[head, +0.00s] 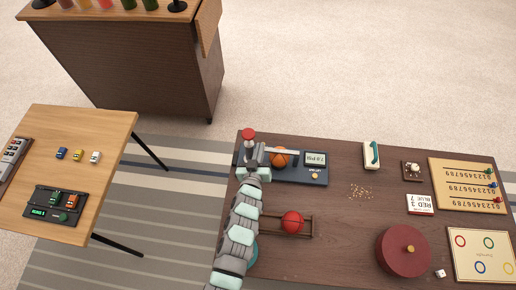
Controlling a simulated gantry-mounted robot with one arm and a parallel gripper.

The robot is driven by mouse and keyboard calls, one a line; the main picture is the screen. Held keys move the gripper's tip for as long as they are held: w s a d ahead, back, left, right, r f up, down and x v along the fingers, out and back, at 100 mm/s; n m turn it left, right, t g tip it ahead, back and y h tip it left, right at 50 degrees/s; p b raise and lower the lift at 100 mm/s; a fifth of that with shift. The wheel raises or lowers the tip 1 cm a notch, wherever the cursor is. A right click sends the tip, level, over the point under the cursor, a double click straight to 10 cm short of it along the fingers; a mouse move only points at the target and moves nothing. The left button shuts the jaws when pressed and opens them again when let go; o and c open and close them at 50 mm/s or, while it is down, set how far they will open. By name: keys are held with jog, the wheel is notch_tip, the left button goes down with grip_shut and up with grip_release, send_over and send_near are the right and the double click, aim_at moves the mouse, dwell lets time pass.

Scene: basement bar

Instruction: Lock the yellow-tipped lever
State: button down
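A dark blue board (285,176) lies at the left end of the dark wooden table. It carries an orange ball (280,157), a display (315,159) that seems to read 7.5 PSI, and a small yellow tip (315,176) below the display. The tip appears to belong to the lever, but its shaft and position are too small to make out. A red knob (248,134) stands at the board's left end. My gripper (254,163) is over that left end, apart from the yellow tip. Its fingers are too small and hidden to judge.
A red ball (292,222) sits in a wooden frame just right of my arm. A green-handled block (371,155), a round dark red box (403,251) and number boards (467,185) stand farther right. Crumbs (361,191) lie mid-table. A lighter table (110,125) with toy cars is left.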

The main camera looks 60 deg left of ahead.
jog(key=shift+s+d+f, duration=0.2)
jog(key=shift+f, duration=0.55)
jog(key=s+d+r+p, duration=0.6)
jog(key=r, duration=0.1)
jog(key=shift+s+d+r, duration=0.25)
jog(key=shift+d+r, duration=0.05)
jog(key=shift+r, duration=0.05)
